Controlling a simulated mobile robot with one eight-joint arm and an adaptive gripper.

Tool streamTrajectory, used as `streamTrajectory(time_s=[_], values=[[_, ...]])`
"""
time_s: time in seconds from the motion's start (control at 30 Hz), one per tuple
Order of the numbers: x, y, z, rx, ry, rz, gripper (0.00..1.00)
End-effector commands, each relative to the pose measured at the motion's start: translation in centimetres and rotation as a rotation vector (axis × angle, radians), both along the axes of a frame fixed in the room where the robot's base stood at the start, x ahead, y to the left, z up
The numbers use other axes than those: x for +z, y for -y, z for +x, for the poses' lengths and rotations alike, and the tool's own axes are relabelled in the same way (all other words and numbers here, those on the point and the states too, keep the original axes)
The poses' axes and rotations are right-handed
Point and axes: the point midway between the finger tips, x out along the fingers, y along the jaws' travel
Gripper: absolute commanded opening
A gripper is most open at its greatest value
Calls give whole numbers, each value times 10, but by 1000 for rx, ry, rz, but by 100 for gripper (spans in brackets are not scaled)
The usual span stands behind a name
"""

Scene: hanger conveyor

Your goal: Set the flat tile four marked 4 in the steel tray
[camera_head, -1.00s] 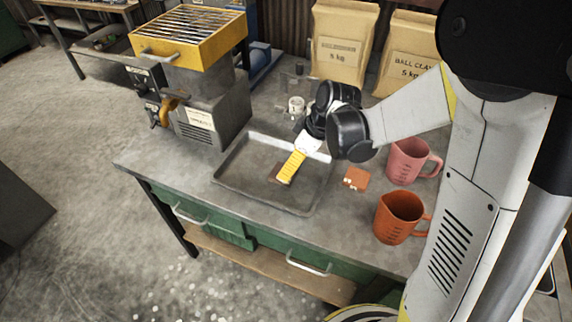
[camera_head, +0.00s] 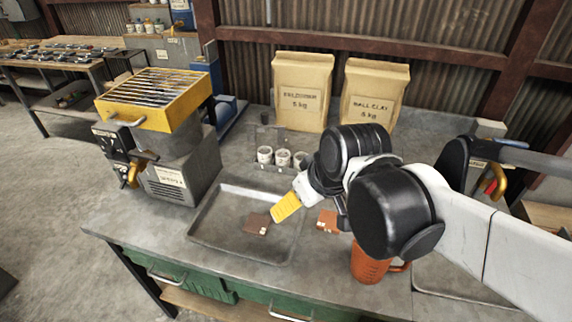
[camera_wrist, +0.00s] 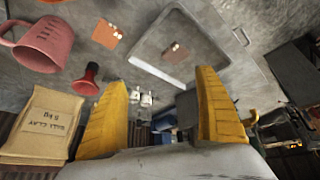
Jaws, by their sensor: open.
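A dark brown flat tile (camera_head: 257,224) lies in the steel tray (camera_head: 205,240), right of its middle; it also shows in the wrist view (camera_wrist: 174,51). It has small pale marks at one edge, too small to read. A second, orange-brown tile (camera_head: 328,221) lies on the bench right of the tray, also with pale marks; the wrist view shows it too (camera_wrist: 106,34). My gripper (camera_head: 285,207), with yellow fingers, is above the tray's right side, apart from both tiles. In the wrist view its fingers (camera_wrist: 162,78) are spread with nothing between them.
An orange jug (camera_head: 368,265) stands on the bench below my arm. A pink jug (camera_wrist: 38,42) and a red funnel-shaped thing (camera_wrist: 88,80) show in the wrist view. White cups (camera_head: 282,158) and paper clay bags (camera_head: 302,91) stand behind the tray. A yellow-topped machine (camera_head: 160,105) is at left.

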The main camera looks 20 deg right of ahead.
Motion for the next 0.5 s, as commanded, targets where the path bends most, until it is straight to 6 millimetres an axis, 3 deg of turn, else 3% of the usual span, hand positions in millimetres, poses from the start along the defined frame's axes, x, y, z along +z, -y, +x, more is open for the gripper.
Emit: streamTrajectory(time_s=[0.03,0.2,0.5], values=[[2,3,-13,-48,19,7,82],[8,11,-38,-194,81,43,82],[10,16,-48,-267,115,69,82]])
